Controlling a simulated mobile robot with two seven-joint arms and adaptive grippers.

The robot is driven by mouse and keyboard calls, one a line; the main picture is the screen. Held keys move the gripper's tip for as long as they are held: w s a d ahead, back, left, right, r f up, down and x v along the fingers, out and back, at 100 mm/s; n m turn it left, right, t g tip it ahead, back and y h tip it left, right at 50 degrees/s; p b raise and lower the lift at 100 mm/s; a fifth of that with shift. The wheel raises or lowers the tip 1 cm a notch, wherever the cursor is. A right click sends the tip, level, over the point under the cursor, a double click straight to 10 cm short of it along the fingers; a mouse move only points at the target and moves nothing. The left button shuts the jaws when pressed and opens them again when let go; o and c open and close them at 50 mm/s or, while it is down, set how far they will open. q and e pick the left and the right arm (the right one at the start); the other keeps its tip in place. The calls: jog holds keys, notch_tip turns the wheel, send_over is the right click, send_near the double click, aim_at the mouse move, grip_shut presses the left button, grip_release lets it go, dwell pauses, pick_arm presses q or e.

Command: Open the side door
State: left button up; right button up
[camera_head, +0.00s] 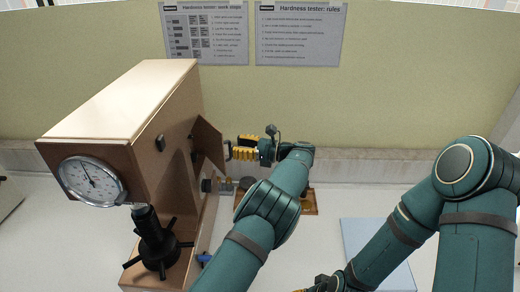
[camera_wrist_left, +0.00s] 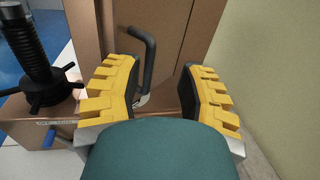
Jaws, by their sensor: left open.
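The hardness tester (camera_head: 120,100) is a tall brown, wood-like housing with a dial gauge. Its side door (camera_head: 208,140) is a brown panel that stands out at an angle from the housing's right side, partly open. A dark bent door handle (camera_wrist_left: 149,60) shows in the left wrist view. My left gripper (camera_head: 236,152) is open at the door's outer edge. In the left wrist view its yellow fingers (camera_wrist_left: 165,88) stand on either side of the handle's lower part, with gaps visible. My right gripper (camera_head: 322,284) is at the bottom edge, mostly cut off; its jaws cannot be made out.
A black spoked handwheel and screw (camera_head: 158,245) stand below the dial. A small brown board (camera_head: 309,202) lies behind my left arm. A light blue mat (camera_head: 365,235) lies to the right, partly behind my right arm. A yellowish wall with two notices (camera_head: 300,35) closes the back.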

pick_arm(q)
jog(key=s+d, duration=0.2)
jog(key=d, duration=0.8)
jog(key=shift+c, duration=0.4)
